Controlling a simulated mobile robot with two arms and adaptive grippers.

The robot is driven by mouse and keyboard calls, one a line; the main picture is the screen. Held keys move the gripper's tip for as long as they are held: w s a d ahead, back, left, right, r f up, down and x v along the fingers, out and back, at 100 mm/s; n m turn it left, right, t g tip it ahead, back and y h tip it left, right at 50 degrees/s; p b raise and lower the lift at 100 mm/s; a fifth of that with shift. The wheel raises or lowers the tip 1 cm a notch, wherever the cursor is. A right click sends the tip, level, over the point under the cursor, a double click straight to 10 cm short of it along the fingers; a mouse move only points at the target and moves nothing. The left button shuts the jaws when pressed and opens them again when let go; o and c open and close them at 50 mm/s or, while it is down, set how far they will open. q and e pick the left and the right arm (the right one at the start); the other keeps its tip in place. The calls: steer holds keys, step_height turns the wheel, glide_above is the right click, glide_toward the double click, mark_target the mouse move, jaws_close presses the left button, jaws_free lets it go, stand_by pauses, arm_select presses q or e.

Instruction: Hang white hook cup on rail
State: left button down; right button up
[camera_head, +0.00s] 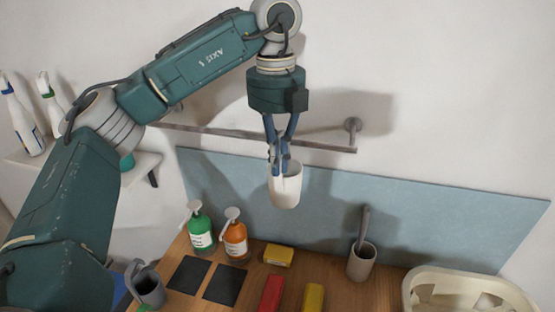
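The white cup (285,189) hangs upright in the air in front of the blue wall panel. My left gripper (278,160) is above it, with its fingers down at the cup's rim and closed on it. The cup's hook cannot be made out behind the fingers. The grey rail (320,144) runs along the wall behind the gripper, and the cup is below the rail's height in the picture. Whether the cup touches the rail cannot be told. My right gripper is not in view.
A white basket (420,282) is at the lower right. Spray bottles (22,115) stand on a shelf at left.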

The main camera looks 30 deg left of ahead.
arm_select(q)
steer(key=shift+f, duration=0.3)
